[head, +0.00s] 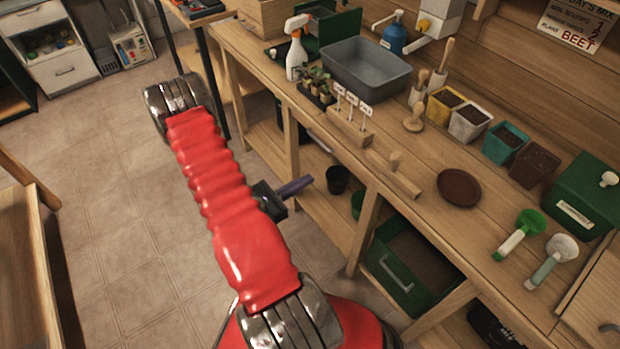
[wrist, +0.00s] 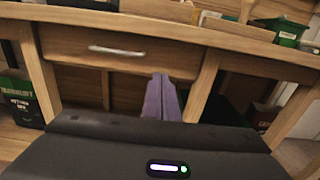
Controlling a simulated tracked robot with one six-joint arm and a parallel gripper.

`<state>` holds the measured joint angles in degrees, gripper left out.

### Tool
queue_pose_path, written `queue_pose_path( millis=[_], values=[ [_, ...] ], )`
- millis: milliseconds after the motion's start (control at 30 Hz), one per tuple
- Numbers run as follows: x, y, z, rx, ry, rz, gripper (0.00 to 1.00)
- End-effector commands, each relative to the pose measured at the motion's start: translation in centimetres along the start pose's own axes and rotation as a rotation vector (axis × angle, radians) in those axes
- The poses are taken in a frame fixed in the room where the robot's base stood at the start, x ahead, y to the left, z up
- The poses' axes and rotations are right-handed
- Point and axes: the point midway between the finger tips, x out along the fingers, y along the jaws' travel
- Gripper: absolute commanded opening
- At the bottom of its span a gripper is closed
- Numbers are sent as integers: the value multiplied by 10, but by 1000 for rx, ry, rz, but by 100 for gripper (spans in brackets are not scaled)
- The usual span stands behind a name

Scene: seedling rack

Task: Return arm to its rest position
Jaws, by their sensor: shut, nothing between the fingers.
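My gripper (head: 297,186) shows in the head view as short purple fingers beside my red-sleeved arm. It is in front of the bench's open lower side, apart from the bench top. In the wrist view the purple fingers (wrist: 162,97) are together, with nothing between them. My arm is folded, with one joint far out over the floor and the sleeve running back toward my base. Part of the wrist is hidden behind the sleeve in the head view.
The potting bench (head: 400,178) runs along the right, holding a grey tub (head: 366,70), a spray bottle (head: 297,52), pots and a brown saucer (head: 459,187). A green crate (head: 405,283) sits below. The tiled floor (head: 120,210) at left is clear. The wrist view faces a wooden drawer (wrist: 130,48).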

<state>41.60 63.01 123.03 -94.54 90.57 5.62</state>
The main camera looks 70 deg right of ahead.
Motion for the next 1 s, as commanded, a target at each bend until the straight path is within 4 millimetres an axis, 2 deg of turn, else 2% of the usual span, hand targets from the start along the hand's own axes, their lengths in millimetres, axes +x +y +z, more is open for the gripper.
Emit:
queue_pose_path(
  millis=[833, 1000],
  values=[
    [-1, -1, -3, -5, 10, -3, 0],
    [-2, -23, -14, -20, 56, -81, 0]
  ],
)
